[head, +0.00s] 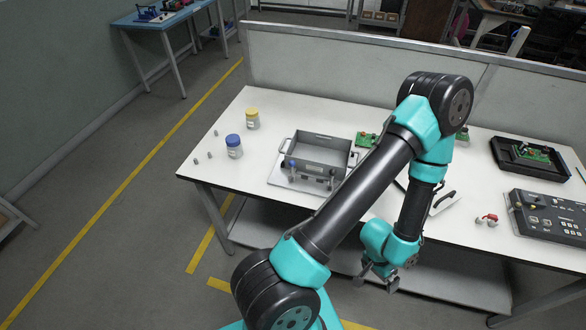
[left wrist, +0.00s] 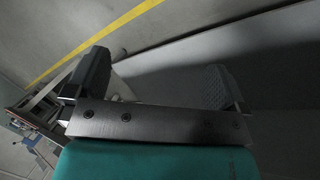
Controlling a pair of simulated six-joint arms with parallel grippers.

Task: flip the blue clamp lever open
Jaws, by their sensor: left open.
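A small blue part (head: 292,163), which looks like the blue clamp lever, shows at the front left of a grey metal box (head: 322,150). It is too small to tell whether it is open or closed. My left gripper (head: 376,284) hangs in front of the table's front edge, low and to the right of the box, well apart from the lever. My right gripper is not in view.
Jars with a blue lid (head: 233,146) and a yellow lid (head: 252,118) stand left of the box. A red-handled part (head: 488,218) and a control panel (head: 547,217) are at the right. My left arm crosses over the table and hides part of it.

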